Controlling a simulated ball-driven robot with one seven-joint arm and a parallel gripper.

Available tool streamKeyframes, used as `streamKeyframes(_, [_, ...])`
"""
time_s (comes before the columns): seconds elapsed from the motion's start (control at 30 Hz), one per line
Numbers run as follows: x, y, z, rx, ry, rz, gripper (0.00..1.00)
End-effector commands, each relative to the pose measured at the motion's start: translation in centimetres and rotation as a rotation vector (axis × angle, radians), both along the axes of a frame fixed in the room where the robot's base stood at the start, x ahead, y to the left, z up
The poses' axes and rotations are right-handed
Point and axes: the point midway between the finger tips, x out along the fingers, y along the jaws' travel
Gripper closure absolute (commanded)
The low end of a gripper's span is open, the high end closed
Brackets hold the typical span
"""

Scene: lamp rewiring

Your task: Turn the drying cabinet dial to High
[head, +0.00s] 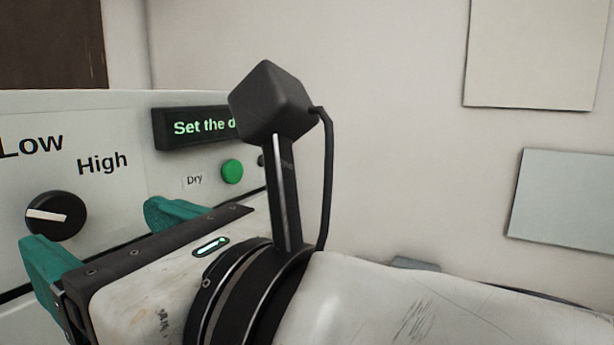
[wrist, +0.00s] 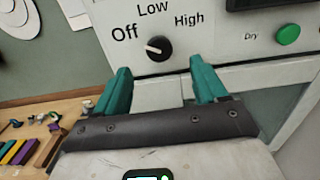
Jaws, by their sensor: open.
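The drying cabinet (head: 120,125) has a white front panel, and it also shows in the wrist view (wrist: 215,45). Its round black dial (head: 55,215) has a white pointer line that points left; in the wrist view the dial (wrist: 161,47) sits below the labels Off, Low and High, with the line toward the Off side. The High label (head: 102,163) is up and right of the dial. My gripper (head: 92,222) has teal fingers spread wide, with nothing between them. In the wrist view my gripper (wrist: 160,67) has its fingertips just below and either side of the dial, apparently not touching it.
A green button (head: 232,171) labelled Dry is right of the dial. A wooden tray (wrist: 60,108) with coloured pieces lies at the lower left in the wrist view.

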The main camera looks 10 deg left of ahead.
Motion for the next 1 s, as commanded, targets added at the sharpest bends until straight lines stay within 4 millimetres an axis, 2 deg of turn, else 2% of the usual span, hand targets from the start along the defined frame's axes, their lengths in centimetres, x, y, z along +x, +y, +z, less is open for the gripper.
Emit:
streamKeyframes(0.33, [0.1, 1.3, -0.6, -0.019, 0.017, 0.001, 0.28])
streamKeyframes(0.5, [1.5, 4.5, -0.5, -0.021, 0.014, 0.001, 0.28])
streamKeyframes(0.7, [2.7, 7.2, -0.6, -0.02, 0.012, -0.001, 0.28])
streamKeyframes(1.0, [3.3, 8.6, -0.8, -0.019, 0.01, -0.001, 0.28])
